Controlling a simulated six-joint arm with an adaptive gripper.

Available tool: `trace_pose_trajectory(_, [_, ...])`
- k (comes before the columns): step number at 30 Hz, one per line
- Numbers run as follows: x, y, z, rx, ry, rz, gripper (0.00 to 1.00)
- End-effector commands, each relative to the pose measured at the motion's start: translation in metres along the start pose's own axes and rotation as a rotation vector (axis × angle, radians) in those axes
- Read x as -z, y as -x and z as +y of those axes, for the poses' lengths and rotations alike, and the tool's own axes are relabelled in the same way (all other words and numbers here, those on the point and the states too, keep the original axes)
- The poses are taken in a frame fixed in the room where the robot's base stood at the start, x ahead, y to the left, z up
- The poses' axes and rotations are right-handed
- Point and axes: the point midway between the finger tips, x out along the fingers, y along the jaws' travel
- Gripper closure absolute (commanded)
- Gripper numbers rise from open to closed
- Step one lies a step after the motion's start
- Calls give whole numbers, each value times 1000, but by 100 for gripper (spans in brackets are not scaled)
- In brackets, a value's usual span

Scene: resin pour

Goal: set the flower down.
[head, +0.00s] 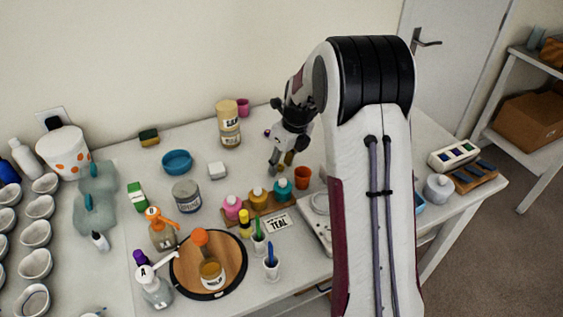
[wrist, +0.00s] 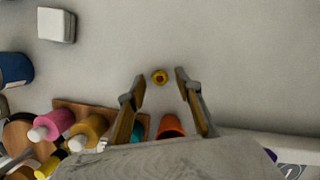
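The flower (wrist: 160,77) is a small round yellow thing with a reddish centre. In the wrist view it is on the pale table top, in line with the gap between my fingertips, with clear space on both sides. My gripper (head: 280,170) is open and points down, and neither finger touches the flower in the wrist view (wrist: 160,85). How high the fingertips are above the table is hard to tell. In the head view I cannot make out the flower for sure near the fingers.
An orange cup (head: 303,177) stands close to the gripper. A wooden rack (head: 266,210) with pink, amber and teal bottles is in front of it.

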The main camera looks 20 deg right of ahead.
Motion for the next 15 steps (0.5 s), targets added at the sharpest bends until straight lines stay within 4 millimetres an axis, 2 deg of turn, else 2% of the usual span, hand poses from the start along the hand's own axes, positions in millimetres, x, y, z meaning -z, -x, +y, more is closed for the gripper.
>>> trace_pose_trajectory(10, [-1,3,0,1,0,-1,66])
trace_pose_trajectory(15, [-2,13,0,2,0,-2,66])
